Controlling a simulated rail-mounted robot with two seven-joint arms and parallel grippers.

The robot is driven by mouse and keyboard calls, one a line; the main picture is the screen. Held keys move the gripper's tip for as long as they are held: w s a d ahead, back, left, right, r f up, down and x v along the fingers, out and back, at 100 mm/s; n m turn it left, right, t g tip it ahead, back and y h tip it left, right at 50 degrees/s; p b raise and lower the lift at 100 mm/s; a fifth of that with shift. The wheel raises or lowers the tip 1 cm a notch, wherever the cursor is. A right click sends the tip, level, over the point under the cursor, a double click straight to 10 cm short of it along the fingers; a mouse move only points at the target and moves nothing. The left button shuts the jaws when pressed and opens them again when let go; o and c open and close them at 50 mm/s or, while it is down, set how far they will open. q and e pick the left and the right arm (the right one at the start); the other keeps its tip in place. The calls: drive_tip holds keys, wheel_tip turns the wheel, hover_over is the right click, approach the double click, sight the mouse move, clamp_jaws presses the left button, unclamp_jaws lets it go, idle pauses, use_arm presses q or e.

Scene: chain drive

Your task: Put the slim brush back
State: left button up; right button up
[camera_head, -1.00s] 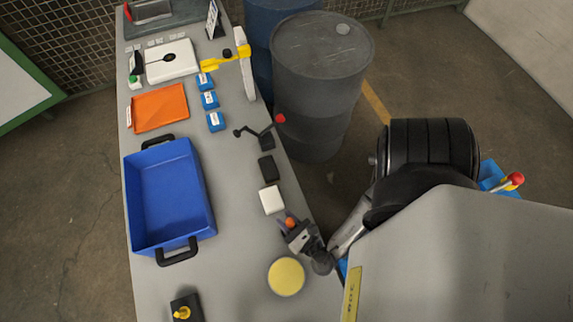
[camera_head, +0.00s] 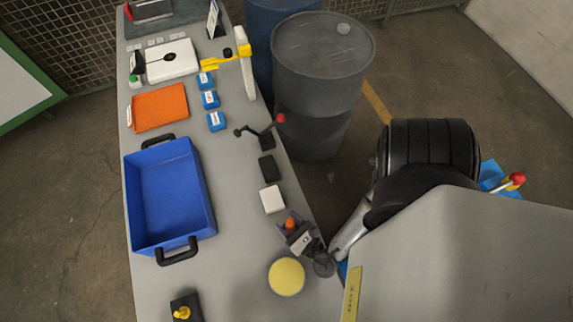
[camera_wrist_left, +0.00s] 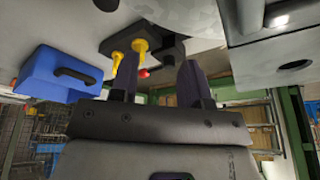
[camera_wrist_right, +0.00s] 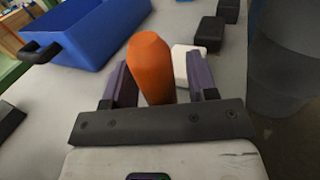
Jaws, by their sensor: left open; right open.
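An orange tapered handle (camera_head: 290,224) stands near the table's right edge, beside the white block; I cannot tell whether it belongs to the slim brush, as its lower part is hidden. My right gripper (camera_head: 296,228) is open at it. In the right wrist view the handle (camera_wrist_right: 151,68) rises between the two purple fingers, with a visible gap on the right side. My left gripper (camera_wrist_left: 160,82) is open and empty in its wrist view, near a black holder (camera_wrist_left: 160,50) with yellow knobbed pieces (camera_wrist_left: 139,46). The left gripper does not show in the head view.
A blue bin (camera_head: 170,195) stands on the left of the table. A white block (camera_head: 272,199), a black block (camera_head: 268,168) and a yellow disc (camera_head: 286,276) lie near the right gripper. A black block with a yellow piece (camera_head: 181,312) is at the lower left. A grey drum (camera_head: 318,85) stands beside the table.

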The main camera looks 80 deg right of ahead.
drive_tip(key=b+v, duration=0.1)
drive_tip(key=v, duration=1)
drive_tip(key=shift+s+a, duration=0.15)
drive_tip(key=shift+a, duration=0.05)
idle(0.4)
